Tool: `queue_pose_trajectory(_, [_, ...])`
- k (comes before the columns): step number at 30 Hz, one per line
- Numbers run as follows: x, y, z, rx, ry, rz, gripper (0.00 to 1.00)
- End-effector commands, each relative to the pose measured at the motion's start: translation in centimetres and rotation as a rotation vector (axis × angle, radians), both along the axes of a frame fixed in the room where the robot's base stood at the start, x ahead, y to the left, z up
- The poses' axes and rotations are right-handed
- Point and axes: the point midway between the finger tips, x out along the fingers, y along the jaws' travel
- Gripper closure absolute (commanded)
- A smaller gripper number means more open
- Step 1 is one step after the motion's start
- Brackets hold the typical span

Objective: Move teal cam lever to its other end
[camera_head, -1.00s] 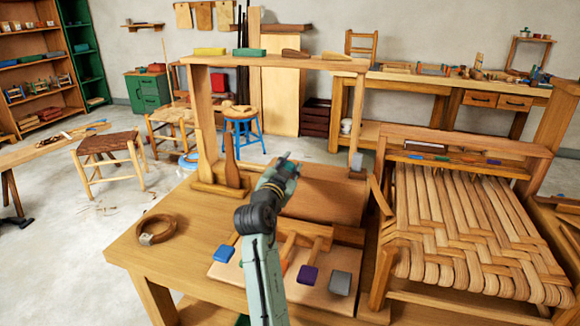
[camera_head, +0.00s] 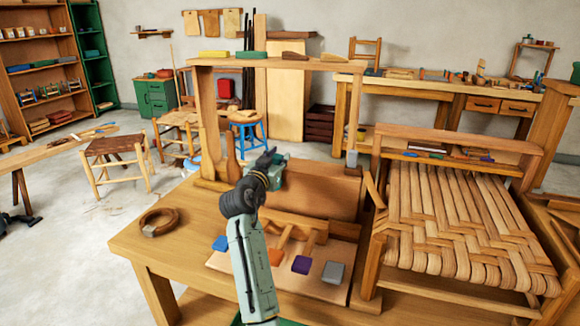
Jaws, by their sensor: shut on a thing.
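A row of wooden cam levers with coloured ends lies on the pale board (camera_head: 318,288) on the workbench. I see a blue end (camera_head: 220,243), an orange end (camera_head: 275,257), a purple end (camera_head: 301,264) and a grey end (camera_head: 333,271). I cannot make out the teal cam lever; my arm covers the space between the blue and orange ends. My gripper (camera_head: 268,158) is above the bench beyond the row, mostly hidden by my own wrist. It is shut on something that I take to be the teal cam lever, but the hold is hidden.
A wooden frame (camera_head: 275,63) with several coloured pieces on top stands over the bench's back. A woven seat (camera_head: 460,215) stands close on the right.

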Motion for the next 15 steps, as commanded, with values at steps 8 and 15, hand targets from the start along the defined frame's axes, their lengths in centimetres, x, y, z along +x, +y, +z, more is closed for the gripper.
queue_pose_trajectory(8, [0.6, 2.6, 0.0, -0.238, 0.076, -0.002, 1.0])
queue_pose_trajectory(15, [1.1, 3.9, -0.4, -0.394, 0.126, -0.002, 1.0])
